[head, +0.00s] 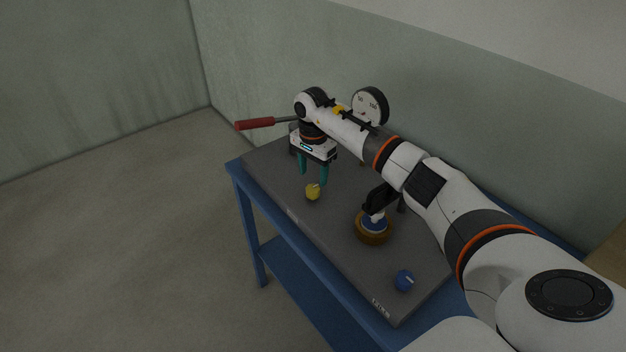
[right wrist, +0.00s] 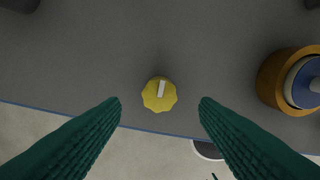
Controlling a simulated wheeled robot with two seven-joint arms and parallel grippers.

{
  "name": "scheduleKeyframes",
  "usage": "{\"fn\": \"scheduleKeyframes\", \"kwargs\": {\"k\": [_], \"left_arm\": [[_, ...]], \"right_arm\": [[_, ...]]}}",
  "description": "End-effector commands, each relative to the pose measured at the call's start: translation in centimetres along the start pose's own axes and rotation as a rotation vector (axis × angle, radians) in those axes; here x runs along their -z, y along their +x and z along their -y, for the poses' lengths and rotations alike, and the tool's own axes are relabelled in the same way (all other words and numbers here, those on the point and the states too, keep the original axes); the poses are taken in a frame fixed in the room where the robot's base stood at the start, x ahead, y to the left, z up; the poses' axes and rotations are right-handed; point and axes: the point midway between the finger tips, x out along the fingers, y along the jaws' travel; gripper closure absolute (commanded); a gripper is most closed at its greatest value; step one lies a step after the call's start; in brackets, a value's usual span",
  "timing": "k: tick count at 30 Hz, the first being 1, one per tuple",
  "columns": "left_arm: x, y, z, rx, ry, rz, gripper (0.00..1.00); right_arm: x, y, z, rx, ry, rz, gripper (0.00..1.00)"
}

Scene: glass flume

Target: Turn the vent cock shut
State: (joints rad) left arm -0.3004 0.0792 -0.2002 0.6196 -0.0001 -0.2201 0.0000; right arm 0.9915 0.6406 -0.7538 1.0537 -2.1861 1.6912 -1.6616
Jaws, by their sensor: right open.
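A yellow knob (head: 313,192) with a white pointer line stands near the front edge of the grey plate. It also shows in the right wrist view (right wrist: 159,95), its pointer nearly upright in the picture and leaning slightly right. My right gripper (head: 313,178) is open, pointing down over the yellow knob, apart from it. A blue knob (head: 404,280) with a white pointer stands near the plate's right end. The labels are too small to read, so I cannot tell which knob is the vent cock.
The grey plate (head: 265,170) lies on a blue table (head: 248,215). A brass-coloured round fitting with a blue centre (head: 373,228) stands between the knobs. A red-handled lever (head: 255,124) sticks out at the left back, near my wrist. A dial gauge (head: 371,104) stands behind my forearm.

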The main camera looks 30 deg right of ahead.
Motion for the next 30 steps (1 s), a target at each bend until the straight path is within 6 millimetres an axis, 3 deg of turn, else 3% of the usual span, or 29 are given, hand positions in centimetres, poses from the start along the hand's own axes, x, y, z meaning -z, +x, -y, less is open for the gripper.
{"fn": "scheduleKeyframes", "kwargs": {"k": [3,9,20,28,30], "left_arm": [[-0.1,-0.8,0.0,0.000,0.000,0.000,0.45],[-0.1,-1.2,-0.1,-0.001,0.000,0.000,0.45],[-0.2,-1.2,-0.1,-0.001,0.000,0.001,0.45],[-0.2,-1.2,-0.1,-0.001,0.000,0.001,0.45],[-0.2,-1.2,-0.1,-0.001,0.000,0.001,0.45]], "right_arm": [[0.1,2.0,0.0,0.003,0.000,-0.003,0.44],[0.1,4.2,-0.1,-0.001,0.000,-0.001,0.44],[0.0,4.7,0.0,-0.001,0.000,0.000,0.44],[0.0,4.7,-0.1,-0.002,0.000,-0.001,0.88],[0.0,4.7,-0.1,-0.002,0.000,0.000,0.88]]}}
